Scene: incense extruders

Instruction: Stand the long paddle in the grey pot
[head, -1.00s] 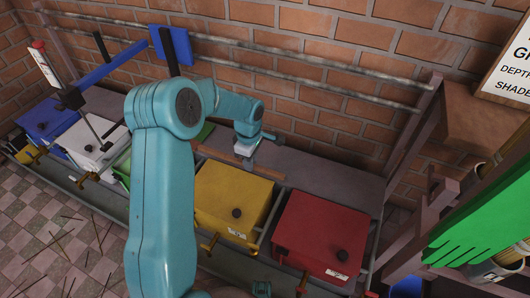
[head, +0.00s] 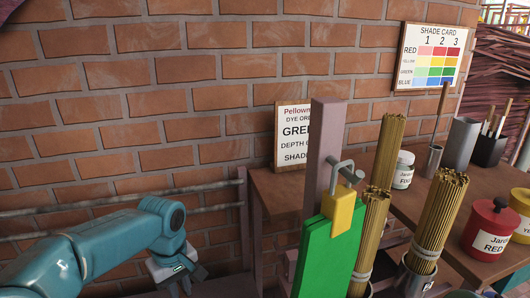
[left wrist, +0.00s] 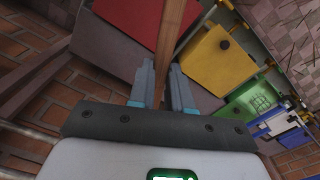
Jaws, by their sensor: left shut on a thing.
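The long paddle shows as a brown wooden shaft (left wrist: 172,32) in the left wrist view, running up out of the picture; its ends are out of sight. My left gripper (left wrist: 163,78) is shut on it, with the shaft between the fingers. In the head view my left gripper (head: 180,278) is at the lower left, and I cannot make out the paddle there. A tall grey pot (head: 461,142) stands on the brown bench at the right, well away from the gripper. My right gripper is not in view.
A small metal pot (head: 432,162) with a stick stands left of the grey pot, a dark holder (head: 488,150) right of it. Incense bundles (head: 440,205), a white jar (head: 403,170), a red jar (head: 488,230), a post (head: 325,150) and a green board (head: 325,255) stand nearer.

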